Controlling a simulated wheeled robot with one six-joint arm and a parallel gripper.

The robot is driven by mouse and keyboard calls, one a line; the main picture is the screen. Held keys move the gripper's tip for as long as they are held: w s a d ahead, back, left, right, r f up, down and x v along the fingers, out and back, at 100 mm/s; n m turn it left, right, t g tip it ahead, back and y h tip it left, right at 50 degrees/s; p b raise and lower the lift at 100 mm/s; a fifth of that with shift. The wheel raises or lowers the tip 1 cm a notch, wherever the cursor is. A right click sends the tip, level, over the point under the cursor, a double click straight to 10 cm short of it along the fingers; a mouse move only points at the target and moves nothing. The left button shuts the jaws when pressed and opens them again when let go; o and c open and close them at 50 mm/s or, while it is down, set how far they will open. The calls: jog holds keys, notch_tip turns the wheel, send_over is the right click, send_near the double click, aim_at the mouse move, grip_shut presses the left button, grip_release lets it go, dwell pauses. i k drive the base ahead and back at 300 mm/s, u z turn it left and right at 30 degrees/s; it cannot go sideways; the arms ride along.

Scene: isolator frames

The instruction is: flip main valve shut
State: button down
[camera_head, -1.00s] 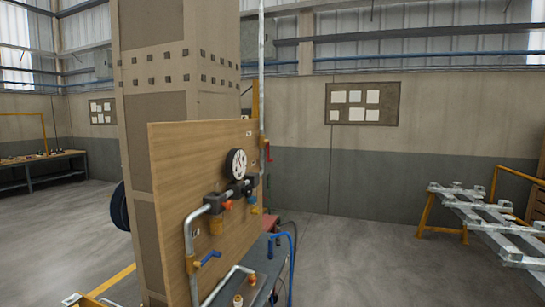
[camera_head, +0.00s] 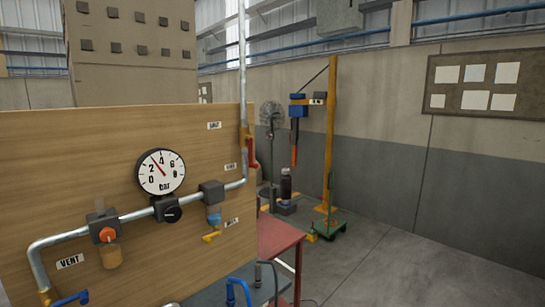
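A wooden panel (camera_head: 60,170) carries a pipe run (camera_head: 75,234) with several fittings. A round pressure gauge (camera_head: 160,172) marked in bar has its needle between 2 and 4. A blue lever (camera_head: 70,299) is cut off at the lower left. Other labels are too small to read, so I cannot tell which is the main valve. My gripper is not in view.
The grey floor (camera_head: 400,270) at right is open.

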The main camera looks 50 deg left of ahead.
aim_at(250, 137)
jog(key=u, duration=0.55)
jog(key=i, duration=1.4)
jog(key=u, duration=1.85)
jog(key=i, duration=0.9)
jog(key=u, duration=0.8)
